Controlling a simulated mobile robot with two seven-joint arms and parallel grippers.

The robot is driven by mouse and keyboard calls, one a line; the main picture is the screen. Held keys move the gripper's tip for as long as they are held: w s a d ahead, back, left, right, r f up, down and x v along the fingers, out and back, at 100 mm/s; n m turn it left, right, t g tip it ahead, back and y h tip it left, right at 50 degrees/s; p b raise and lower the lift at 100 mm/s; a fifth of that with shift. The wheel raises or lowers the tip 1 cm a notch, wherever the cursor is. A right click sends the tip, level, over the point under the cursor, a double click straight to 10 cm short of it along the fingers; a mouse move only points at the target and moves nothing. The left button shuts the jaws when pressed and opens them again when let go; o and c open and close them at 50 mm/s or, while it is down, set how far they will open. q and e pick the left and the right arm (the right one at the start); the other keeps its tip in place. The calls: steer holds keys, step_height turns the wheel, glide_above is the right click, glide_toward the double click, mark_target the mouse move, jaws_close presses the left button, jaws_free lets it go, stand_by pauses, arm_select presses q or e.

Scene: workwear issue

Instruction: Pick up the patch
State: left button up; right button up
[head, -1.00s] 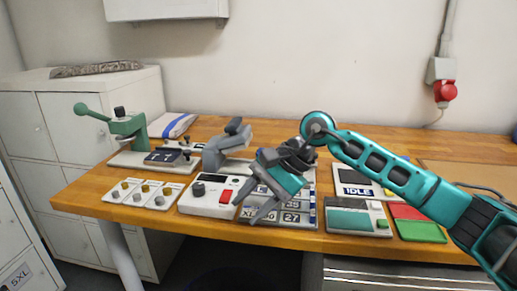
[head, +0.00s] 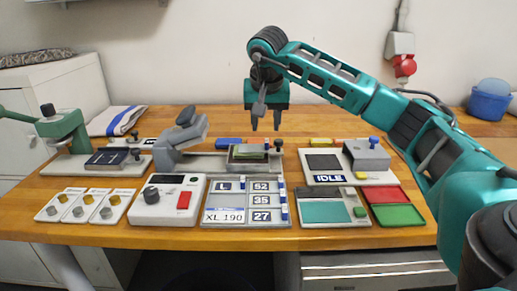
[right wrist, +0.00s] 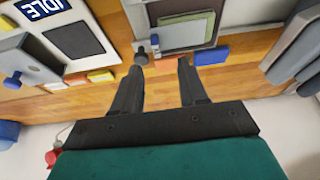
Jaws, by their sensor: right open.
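A small grey tray (head: 232,165) stands behind the size panel and holds flat green and tan pieces (head: 249,152); one of these may be the patch, but I cannot tell for sure. The pieces also show in the right wrist view (right wrist: 187,32), layered in the tray. My right gripper (head: 265,128) is open and empty, pointing down above the back of the table, behind the tray. In the right wrist view its fingertips (right wrist: 162,62) are apart, near the tray's edge.
A blue block (head: 229,143) and a dark knob stand beside the tray. The size panel (head: 245,217) is in front, the grey press (head: 180,142) to the left, the IDLE device (head: 325,179) to the right. Red and green trays (head: 400,215) lie at the front right.

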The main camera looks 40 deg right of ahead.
mark_target(267, 140)
steer(key=x, duration=0.5)
steer(key=shift+s+d+f+b, duration=0.15)
steer(key=shift+s+f+b, duration=0.05)
steer(key=shift+f+b, duration=0.15)
jaws_close()
